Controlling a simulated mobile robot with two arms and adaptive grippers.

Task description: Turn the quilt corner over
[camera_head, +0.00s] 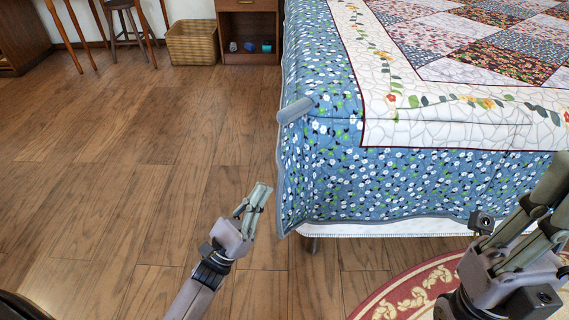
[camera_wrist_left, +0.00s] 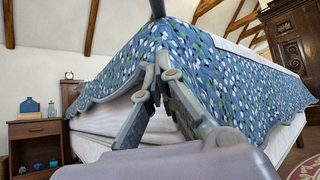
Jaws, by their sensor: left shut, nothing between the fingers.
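The quilt (camera_head: 400,180) lies over the bed, blue floral at its border with a patchwork middle. Its near left corner hangs down at the bed's corner, with a grey edge binding. A short grey rounded bar (camera_head: 295,110) sticks out at the quilt's left edge. My left gripper (camera_head: 262,193) is shut and empty, low over the floor just left of the hanging corner. In the left wrist view its fingers (camera_wrist_left: 160,68) come together in front of the quilt (camera_wrist_left: 235,85). My right gripper (camera_head: 550,185) is at the lower right, in front of the bed's foot; its finger gap is unclear.
A nightstand (camera_head: 248,30) with small items and a wicker basket (camera_head: 192,43) stand at the back. A red patterned rug (camera_head: 410,295) lies at the bed's foot. The wooden floor left of the bed is clear.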

